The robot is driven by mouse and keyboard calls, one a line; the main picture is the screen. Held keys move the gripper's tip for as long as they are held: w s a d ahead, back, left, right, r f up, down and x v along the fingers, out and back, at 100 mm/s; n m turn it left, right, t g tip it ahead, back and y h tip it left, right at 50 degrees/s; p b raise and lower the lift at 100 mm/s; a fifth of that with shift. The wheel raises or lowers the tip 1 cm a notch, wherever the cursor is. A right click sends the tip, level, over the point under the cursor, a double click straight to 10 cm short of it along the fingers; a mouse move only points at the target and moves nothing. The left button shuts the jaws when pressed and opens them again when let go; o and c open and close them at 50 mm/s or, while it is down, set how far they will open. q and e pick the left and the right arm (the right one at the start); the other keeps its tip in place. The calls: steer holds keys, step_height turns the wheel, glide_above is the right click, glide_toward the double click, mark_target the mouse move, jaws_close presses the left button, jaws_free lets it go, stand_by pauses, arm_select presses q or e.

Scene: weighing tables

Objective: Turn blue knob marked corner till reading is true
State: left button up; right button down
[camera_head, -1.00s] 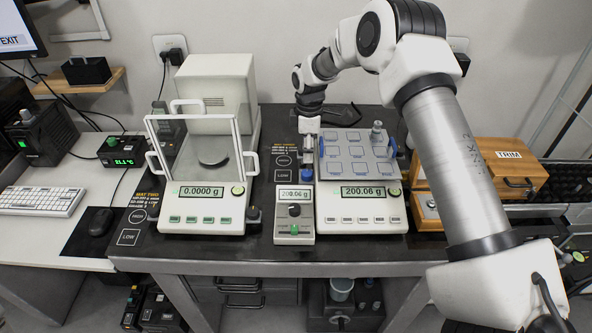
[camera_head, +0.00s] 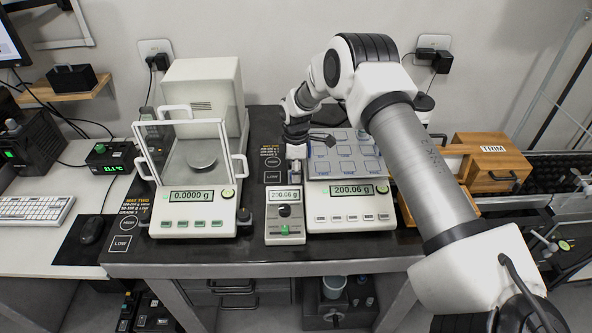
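The right balance (camera_head: 349,218) shows 200.06 g on its display (camera_head: 352,190). A small display box (camera_head: 285,229) beside it also reads 200.06 g. A blue knob (camera_head: 296,171) is at the left edge of this balance, small and partly covered by my gripper. My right gripper (camera_head: 296,152) points down over that left edge, just above and behind the knob. Its fingers are too small to show whether they are open or shut, or touch the knob. My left gripper is out of view.
The left balance (camera_head: 193,218) reads 0.0000 g behind a glass shield with a round pan. A wooden TRIM box (camera_head: 489,157) stands at the right. A keyboard (camera_head: 35,209) and mouse (camera_head: 92,231) lie at the left. The table's front strip is clear.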

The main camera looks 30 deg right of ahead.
steer(key=shift+m, duration=1.5)
steer(key=c, duration=1.1)
jaws_free()
steer(key=shift+f, duration=0.1)
steer(key=shift+o, duration=0.2)
step_height(320, 180, up, 12)
